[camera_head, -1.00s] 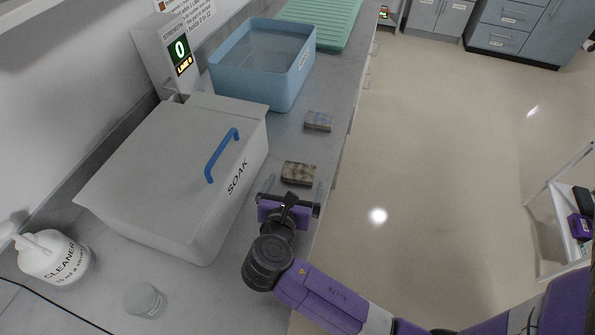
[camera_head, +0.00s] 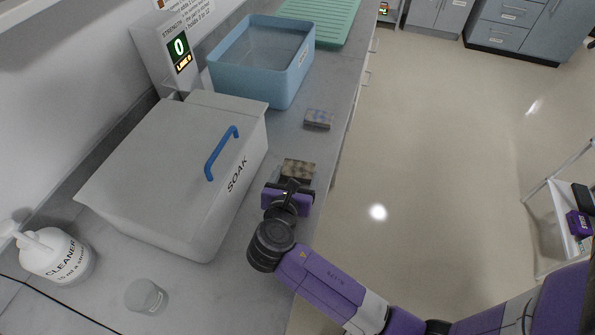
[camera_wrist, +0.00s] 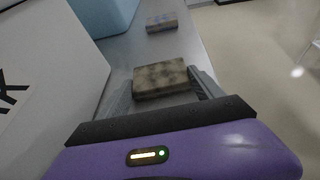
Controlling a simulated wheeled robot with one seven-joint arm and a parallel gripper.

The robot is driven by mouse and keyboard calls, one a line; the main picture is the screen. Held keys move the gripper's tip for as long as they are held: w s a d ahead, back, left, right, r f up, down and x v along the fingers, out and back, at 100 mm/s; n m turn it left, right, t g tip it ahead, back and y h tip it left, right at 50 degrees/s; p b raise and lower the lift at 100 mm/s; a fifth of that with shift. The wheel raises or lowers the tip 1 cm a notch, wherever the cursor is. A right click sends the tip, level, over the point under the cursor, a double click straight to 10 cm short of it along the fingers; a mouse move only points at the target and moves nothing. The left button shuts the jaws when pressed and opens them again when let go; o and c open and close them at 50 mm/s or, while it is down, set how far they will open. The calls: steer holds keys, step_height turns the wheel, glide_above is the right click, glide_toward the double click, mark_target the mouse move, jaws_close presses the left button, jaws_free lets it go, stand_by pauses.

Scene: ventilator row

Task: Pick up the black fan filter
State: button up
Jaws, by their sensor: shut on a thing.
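The fan filter (camera_head: 298,169) is a small flat block, mottled dark and tan rather than plain black. It lies on the grey counter beside the soak bin, near the counter's front edge. My gripper (camera_head: 293,185) is low at the near end of the filter. In the wrist view the filter (camera_wrist: 161,77) sits between the two grey fingers, and the gripper (camera_wrist: 162,82) is shut on it. The filter shows no clear lift off the counter. Its underside is hidden.
A second block, grey with bluish patches (camera_head: 318,119), lies farther back. The lidded white SOAK bin (camera_head: 165,160) with a blue handle stands close on the left. A blue tub (camera_head: 262,85) and green rack (camera_head: 330,20) are behind. A cleaner bottle (camera_head: 58,256) and clear cup (camera_head: 146,297) stand front left.

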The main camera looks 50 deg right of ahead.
mark_target(296, 177)
step_height(296, 177, up, 20)
steer(key=p, duration=0.1)
stand_by(0.5)
steer(key=shift+p, duration=0.3)
stand_by(0.6)
